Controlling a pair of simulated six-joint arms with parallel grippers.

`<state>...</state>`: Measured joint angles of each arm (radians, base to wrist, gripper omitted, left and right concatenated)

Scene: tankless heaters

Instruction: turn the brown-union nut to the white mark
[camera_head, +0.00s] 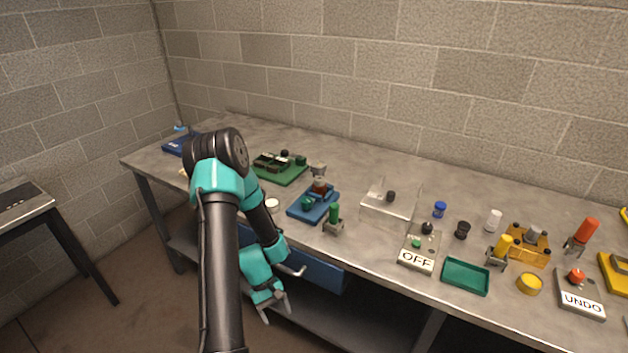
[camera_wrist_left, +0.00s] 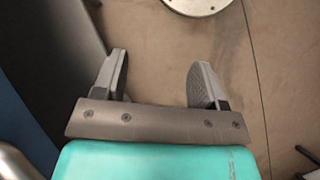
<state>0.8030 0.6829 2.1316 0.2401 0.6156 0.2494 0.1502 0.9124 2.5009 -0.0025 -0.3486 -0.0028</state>
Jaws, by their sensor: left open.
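A small brown part (camera_head: 320,187), which may be the brown-union nut, stands on a blue base (camera_head: 302,212) near the front edge of the bench. It is too small to tell its turn angle or to make out a white mark. My left gripper (camera_head: 275,310) hangs low in front of the bench, below the blue drawer and apart from the blue base. In the left wrist view the left gripper (camera_wrist_left: 158,78) is open, with nothing between its fingers and the floor behind them. My right gripper is not in view.
A blue drawer (camera_head: 322,274) with a metal handle sits under the bench near my left arm. A green-handled part (camera_head: 334,214) stands right of the blue base. A green board (camera_head: 279,176), a clear box (camera_head: 378,213) and an OFF block (camera_head: 416,259) share the bench top (camera_head: 420,180).

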